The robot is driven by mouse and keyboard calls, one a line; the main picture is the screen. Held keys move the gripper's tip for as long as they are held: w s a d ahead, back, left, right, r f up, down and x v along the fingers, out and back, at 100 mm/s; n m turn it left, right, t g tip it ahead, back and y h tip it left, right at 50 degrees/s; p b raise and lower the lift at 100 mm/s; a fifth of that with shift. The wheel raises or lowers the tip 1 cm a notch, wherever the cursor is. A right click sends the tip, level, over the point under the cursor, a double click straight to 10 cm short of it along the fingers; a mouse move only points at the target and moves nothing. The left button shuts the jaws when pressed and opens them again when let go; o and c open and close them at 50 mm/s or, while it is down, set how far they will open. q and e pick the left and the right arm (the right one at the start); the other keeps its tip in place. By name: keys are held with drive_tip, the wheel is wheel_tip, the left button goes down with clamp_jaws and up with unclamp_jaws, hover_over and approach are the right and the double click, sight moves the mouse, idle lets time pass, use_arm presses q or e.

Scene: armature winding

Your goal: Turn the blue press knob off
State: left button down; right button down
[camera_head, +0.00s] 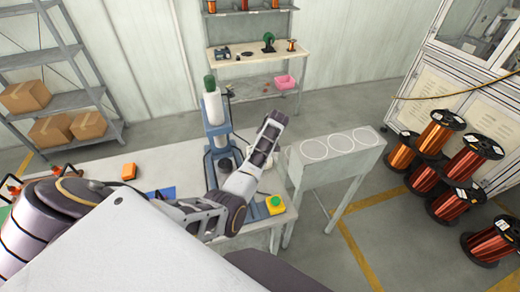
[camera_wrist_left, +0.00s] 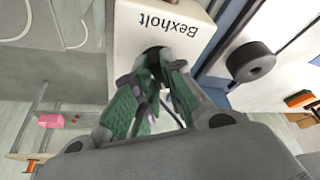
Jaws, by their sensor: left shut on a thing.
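The blue press (camera_head: 218,143) stands on the workbench, with a white cylinder and a green top. In the left wrist view a white box labelled "Bexholt" (camera_wrist_left: 190,15), its lettering upside down, stands close to the blue press. A dark round knob (camera_wrist_left: 154,55) is on its face. My left gripper (camera_wrist_left: 155,75) has its green-padded fingers shut around this knob, hiding much of it; its turn angle cannot be told. My right gripper is not in view.
A yellow box with a green button (camera_head: 275,205) sits at the bench's right end. A grey stand with white circles (camera_head: 340,143) is right of the bench. Copper spools (camera_head: 437,136) stand at far right.

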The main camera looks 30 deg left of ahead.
use_arm(q)
drive_tip(key=shift+n, duration=0.3)
drive_tip(key=c, duration=1.5)
unclamp_jaws()
drive_tip(key=shift+r, duration=0.15)
drive_tip(key=v, duration=1.1)
drive_tip(key=shift+d+r, duration=0.15)
drive_tip(key=shift+r, duration=0.2)
drive_tip(key=shift+f, duration=0.1)
